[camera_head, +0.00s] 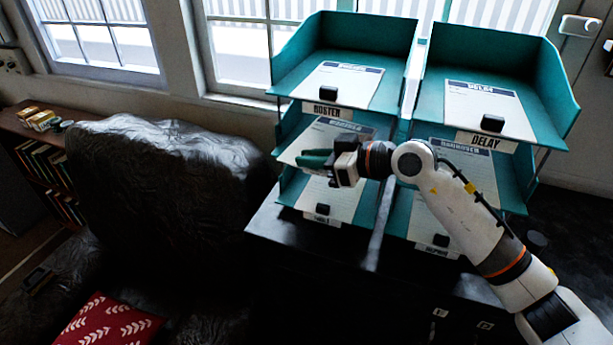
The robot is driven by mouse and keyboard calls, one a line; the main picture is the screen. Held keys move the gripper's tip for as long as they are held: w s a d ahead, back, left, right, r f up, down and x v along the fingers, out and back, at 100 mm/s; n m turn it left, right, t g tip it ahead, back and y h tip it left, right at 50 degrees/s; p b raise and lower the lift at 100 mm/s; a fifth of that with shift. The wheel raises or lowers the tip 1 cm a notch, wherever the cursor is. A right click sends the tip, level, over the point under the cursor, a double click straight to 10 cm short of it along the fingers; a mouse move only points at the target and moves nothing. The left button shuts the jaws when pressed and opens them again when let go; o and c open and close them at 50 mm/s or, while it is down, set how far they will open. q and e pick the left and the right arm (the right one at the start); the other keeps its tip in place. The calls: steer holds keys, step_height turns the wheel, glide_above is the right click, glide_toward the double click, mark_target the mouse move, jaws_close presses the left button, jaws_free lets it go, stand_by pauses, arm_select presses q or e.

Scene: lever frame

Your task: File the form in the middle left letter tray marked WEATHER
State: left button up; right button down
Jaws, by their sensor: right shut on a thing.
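My right gripper (318,160) is at the front of the middle left letter tray (281,125), shut on the form (312,137). The form is a white sheet with a dark header. It lies at the mouth of this tray, tilted in the picture; I cannot tell whether it rests on the tray floor. The gripper and wrist cover its near edge and the place of the tray's label, so WEATHER cannot be read. My left gripper is not in view.
The top left tray marked ROSTER (327,110) and top right tray marked DELAY (480,140) hold sheets with black blocks. Lower trays also hold sheets. My right arm crosses in front of the right stack. A dark armchair (150,190) stands left of the cabinet.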

steer(key=w+b, duration=0.1)
steer(key=w, duration=0.1)
steer(key=w+d+b, duration=0.1)
steer(key=shift+f+b, duration=0.3)
steer(key=shift+b, duration=0.05)
steer(key=shift+w+p, duration=0.35)
steer(key=shift+p, duration=0.1)
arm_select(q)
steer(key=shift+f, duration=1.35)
arm_select(e)
steer(key=shift+w+d+f, duration=0.2)
steer(key=shift+w+f, duration=0.15)
steer(key=shift+w, duration=0.1)
steer(key=shift+w+d+f, duration=0.15)
steer(key=shift+w+f, duration=0.15)
steer(key=shift+w, duration=0.15)
arm_select(q)
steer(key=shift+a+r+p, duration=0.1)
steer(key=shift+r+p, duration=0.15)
steer(key=shift+p, duration=0.05)
arm_select(e)
steer(key=shift+f, duration=0.55)
steer(key=c, duration=1.3)
jaws_free()
